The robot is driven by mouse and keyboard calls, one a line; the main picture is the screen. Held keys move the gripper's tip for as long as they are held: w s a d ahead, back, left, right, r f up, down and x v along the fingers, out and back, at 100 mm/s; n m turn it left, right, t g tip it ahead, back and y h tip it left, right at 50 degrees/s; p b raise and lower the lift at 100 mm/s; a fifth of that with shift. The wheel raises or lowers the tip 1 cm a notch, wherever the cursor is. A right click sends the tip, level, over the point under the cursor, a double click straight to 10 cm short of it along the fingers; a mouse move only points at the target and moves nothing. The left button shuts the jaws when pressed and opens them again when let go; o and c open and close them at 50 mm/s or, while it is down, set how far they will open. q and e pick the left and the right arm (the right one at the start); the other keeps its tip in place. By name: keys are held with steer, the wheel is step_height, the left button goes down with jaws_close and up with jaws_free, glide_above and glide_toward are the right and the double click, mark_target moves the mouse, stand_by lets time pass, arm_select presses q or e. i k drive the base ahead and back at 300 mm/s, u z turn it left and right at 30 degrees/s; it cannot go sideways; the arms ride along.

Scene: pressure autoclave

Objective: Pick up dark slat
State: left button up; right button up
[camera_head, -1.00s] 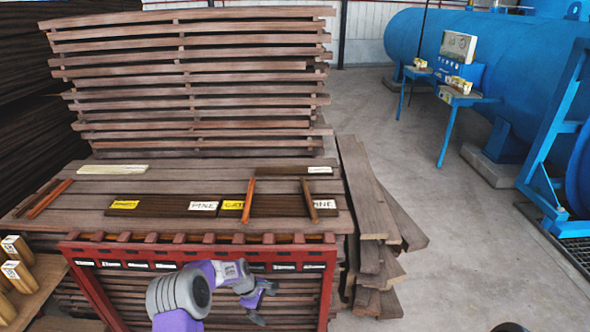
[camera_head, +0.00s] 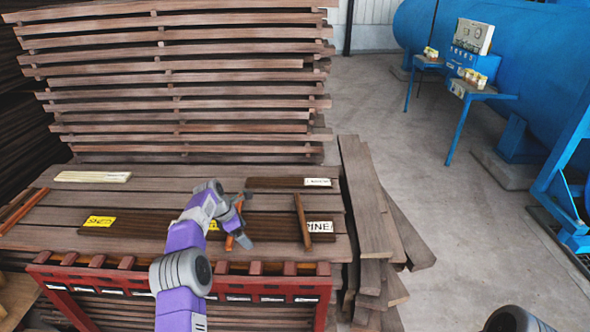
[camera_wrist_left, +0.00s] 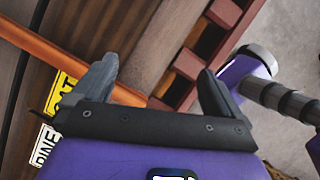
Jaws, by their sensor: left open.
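A short dark slat (camera_head: 275,183) with a white label lies at the back right of the plank stack in the head view. Nearer, a dark slat (camera_head: 150,226) with a yellow label lies on the left, partly hidden by my left arm. Another dark slat (camera_head: 275,227), its white label ending in "INE", lies on the right. My left gripper (camera_head: 247,216) is open and empty above the stack, over an orange-brown stick (camera_head: 231,240). In the left wrist view the open jaws (camera_wrist_left: 155,88) straddle brown wood, with yellow and PINE labels beside the left finger. My right gripper is not in view.
A red slotted rack (camera_head: 130,280) stands along the front of the stack. Another stick (camera_head: 303,220) crosses the right slat. A pale slat (camera_head: 92,177) lies at the back left. Stacked boards (camera_head: 170,90) rise behind. Loose planks (camera_head: 370,215) lean at the right, with open floor beyond.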

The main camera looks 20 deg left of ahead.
mark_target(252, 183)
steer(key=i, duration=1.3)
